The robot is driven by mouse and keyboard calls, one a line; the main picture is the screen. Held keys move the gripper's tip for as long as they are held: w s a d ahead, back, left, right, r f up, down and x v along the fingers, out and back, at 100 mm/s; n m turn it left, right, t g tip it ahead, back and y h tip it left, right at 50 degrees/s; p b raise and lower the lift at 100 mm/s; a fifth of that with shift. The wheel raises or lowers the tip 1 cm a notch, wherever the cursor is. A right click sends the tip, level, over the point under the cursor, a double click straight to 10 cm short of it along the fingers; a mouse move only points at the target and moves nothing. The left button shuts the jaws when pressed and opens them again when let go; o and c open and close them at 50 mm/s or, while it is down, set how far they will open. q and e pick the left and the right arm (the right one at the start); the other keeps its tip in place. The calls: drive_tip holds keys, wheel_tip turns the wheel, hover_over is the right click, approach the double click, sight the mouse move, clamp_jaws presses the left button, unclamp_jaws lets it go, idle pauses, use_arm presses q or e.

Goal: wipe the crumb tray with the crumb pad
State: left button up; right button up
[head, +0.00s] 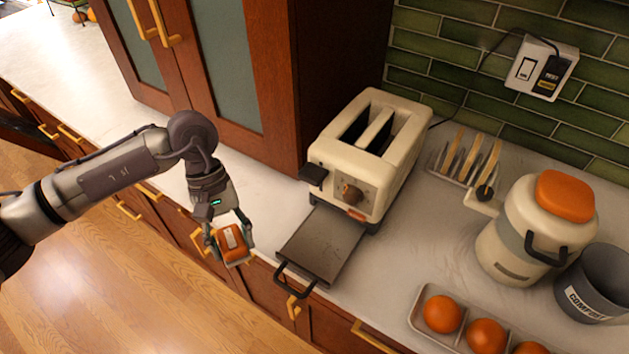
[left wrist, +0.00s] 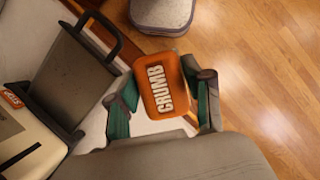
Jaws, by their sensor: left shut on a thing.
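The crumb tray (head: 322,243) is a flat grey metal tray with a dark handle, pulled out from under the cream toaster (head: 366,158). Faint dark marks show on its surface. The tray also shows in the left wrist view (left wrist: 72,82). My left gripper (head: 230,245) is shut on the crumb pad (head: 233,243), an orange block with a pale label. In the left wrist view the pad (left wrist: 160,85) reads "CRUMB" and sits between the green-lined fingers. The pad is held left of the tray, near the counter's front edge, apart from the tray. My right gripper is not in view.
A toast rack (head: 466,158), an orange-lidded canister (head: 535,230) and a grey cup (head: 594,283) stand on the right. A tall wooden cabinet (head: 250,70) stands behind. Counter left of the tray is clear.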

use_arm(q)
drive_tip(key=w+d+r+n+t+h+p, duration=0.1)
drive_tip(key=w+d+r+n+t+p, duration=0.1)
drive_tip(key=w+d+n+p, duration=0.3)
drive_tip(key=d+r+n+t+h+p, duration=0.2)
drive_tip(key=d+n+p, duration=0.1)
drive_tip(key=d+n, duration=0.45)
drive_tip(key=shift+n, duration=0.35)
drive_tip(key=f+b, duration=0.1)
drive_tip(key=f, duration=0.1)
drive_tip(key=f+b, duration=0.1)
drive_tip(key=f, duration=0.2)
drive_tip(key=shift+w+a+f+b, duration=0.1)
drive_tip(key=shift+w+f+b, duration=0.1)
drive_tip(key=shift+f+b, duration=0.15)
drive_tip(key=shift+f, duration=0.45)
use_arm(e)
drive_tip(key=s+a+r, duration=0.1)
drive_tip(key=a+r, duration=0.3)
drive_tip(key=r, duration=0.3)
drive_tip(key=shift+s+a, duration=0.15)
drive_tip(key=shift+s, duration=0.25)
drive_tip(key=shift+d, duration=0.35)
